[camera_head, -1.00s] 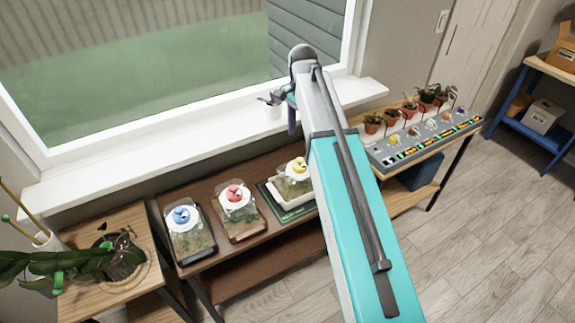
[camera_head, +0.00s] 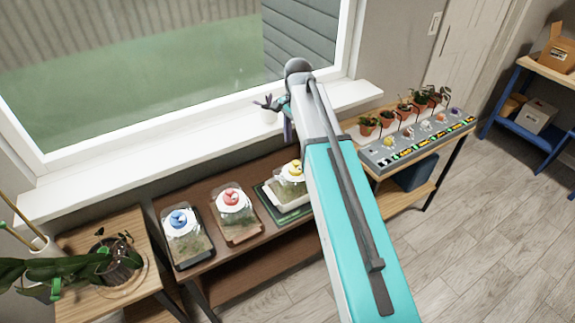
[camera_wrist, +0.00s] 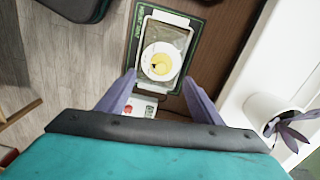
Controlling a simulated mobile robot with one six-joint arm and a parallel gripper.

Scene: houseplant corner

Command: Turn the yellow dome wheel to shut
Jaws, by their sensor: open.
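The yellow dome wheel (camera_wrist: 161,64) sits on a white round lid on top of a clear terrarium box (camera_wrist: 180,42). The box stands on a green tray (camera_wrist: 141,20). In the head view the yellow wheel (camera_head: 296,167) shows just left of my arm, which covers part of its box. In the wrist view my gripper (camera_wrist: 160,88) is open and empty, its two purple fingers apart on either side below the wheel. It appears above the box, not touching the wheel. My fingertips are mostly hidden by my arm in the head view.
A blue-wheeled box (camera_head: 180,220) and a red-wheeled box (camera_head: 232,200) stand to the left on the brown bench (camera_head: 215,278). A white pot with a plant (camera_wrist: 272,112) is on the windowsill, close to my gripper's right. A grey panel (camera_head: 425,143) stands right.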

